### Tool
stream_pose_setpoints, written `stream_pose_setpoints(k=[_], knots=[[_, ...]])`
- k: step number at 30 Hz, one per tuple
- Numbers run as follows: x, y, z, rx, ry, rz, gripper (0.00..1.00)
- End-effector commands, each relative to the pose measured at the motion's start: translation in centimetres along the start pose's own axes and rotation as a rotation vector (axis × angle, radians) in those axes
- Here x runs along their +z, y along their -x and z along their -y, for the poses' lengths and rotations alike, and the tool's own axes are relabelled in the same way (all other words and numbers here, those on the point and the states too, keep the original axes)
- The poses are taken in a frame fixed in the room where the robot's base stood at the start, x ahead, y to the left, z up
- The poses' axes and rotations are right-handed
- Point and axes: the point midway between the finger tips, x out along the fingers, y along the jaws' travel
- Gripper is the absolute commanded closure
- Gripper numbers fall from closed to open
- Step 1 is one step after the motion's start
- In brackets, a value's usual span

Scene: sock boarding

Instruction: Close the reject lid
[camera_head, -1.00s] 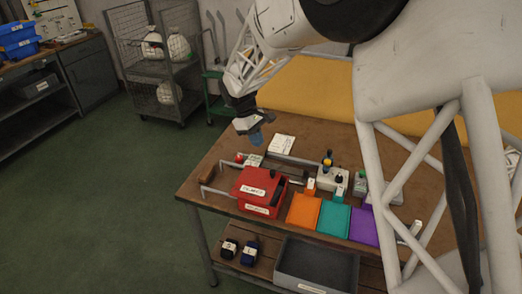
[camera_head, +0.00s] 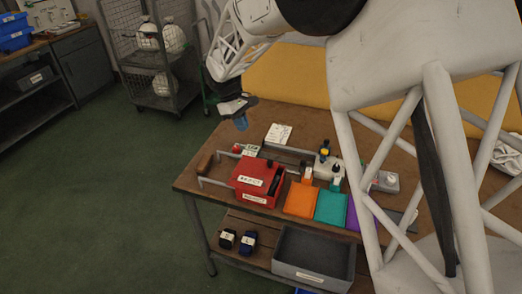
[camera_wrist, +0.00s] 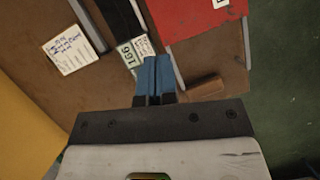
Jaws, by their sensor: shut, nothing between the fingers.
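The red reject box (camera_head: 259,174) stands at the left front of the workbench, with white labels on its front side. Its red top looks flat and down over the box; I cannot tell whether it is fully seated. A flat red surface of the box (camera_wrist: 200,22) also shows at the top of the wrist view. My gripper (camera_head: 241,124), with blue fingers, is above and behind the box, apart from it. In the wrist view the fingers (camera_wrist: 155,75) are together and empty.
A grey rail with a brown handle (camera_head: 204,163) is left of the box. Orange (camera_head: 301,200), teal (camera_head: 331,208) and purple trays lie to its right. A written card (camera_head: 278,134) lies behind. A grey bin (camera_head: 312,274) is on the shelf below.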

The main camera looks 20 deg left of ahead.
Motion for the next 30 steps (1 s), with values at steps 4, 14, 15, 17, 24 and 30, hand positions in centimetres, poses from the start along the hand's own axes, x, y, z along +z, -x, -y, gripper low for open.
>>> stream_pose_setpoints(k=[4, 14, 15, 17, 24, 30], knots=[[0.0, 0.0, 0.0, 0.000, 0.000, 0.000, 1.00], [0.0, -1.1, 0.0, 0.000, 0.000, 0.001, 1.00], [0.0, -1.5, 0.0, -0.001, 0.000, 0.002, 1.00], [0.1, -2.1, 0.0, -0.001, 0.001, 0.001, 1.00], [0.1, -5.4, 0.0, -0.001, 0.001, 0.002, 1.00], [0.1, -8.5, 0.0, -0.001, 0.001, 0.003, 1.00]])
